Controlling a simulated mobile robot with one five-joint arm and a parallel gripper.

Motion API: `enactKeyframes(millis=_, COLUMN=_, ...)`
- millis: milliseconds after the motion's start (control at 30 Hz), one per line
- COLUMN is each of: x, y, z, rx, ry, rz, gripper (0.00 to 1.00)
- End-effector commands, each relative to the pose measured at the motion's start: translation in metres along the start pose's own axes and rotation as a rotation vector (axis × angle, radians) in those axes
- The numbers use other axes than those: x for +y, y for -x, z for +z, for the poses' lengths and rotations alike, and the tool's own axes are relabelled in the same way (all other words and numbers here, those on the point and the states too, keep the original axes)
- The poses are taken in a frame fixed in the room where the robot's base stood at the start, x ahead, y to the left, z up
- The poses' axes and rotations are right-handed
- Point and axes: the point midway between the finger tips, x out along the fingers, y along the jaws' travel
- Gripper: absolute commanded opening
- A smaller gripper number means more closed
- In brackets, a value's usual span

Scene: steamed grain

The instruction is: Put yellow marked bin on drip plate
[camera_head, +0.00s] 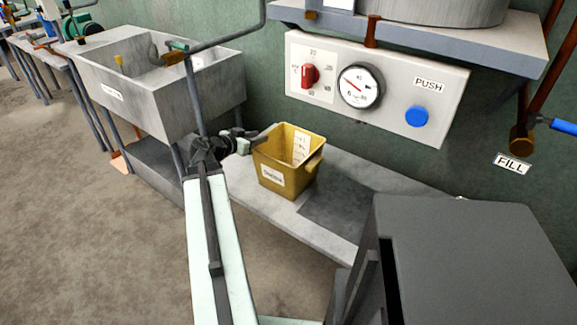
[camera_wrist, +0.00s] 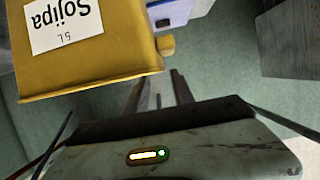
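The yellow bin (camera_head: 285,183) stands upright on the low grey bench in the head view, with a white label on its front. The drip plate appears to be the dark grey rectangle (camera_head: 345,212) on the bench, just right of the bin, with nothing on it. My gripper (camera_head: 268,133) is at the bin's far left side. In the wrist view the bin (camera_wrist: 115,60) fills the upper left, its label upside down, with a small side lug. My gripper (camera_wrist: 158,90) has its two fingers apart and nothing visible between them. Whether a finger touches the bin cannot be told.
A grey sink (camera_head: 165,95) stands left of the bench (camera_head: 250,196). A control panel (camera_head: 375,85) with a red knob, a gauge and a blue button hangs above the bench. A pipe outlet (camera_head: 522,140) is at the right. Open floor lies in front.

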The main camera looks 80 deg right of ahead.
Motion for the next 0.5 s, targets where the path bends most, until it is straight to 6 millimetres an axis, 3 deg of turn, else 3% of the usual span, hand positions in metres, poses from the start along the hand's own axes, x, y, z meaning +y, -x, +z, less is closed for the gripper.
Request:
enactKeyframes(millis=133, x=-0.002, y=-0.011, z=0.004, rx=0.0, ry=0.001, rz=0.0, gripper=0.3)
enactKeyframes(millis=333, x=-0.003, y=-0.046, z=0.007, rx=0.0, ry=0.001, rz=0.0, gripper=0.3)
enactKeyframes(millis=500, x=-0.003, y=-0.051, z=0.005, rx=0.0, ry=0.002, rz=-0.002, gripper=0.3)
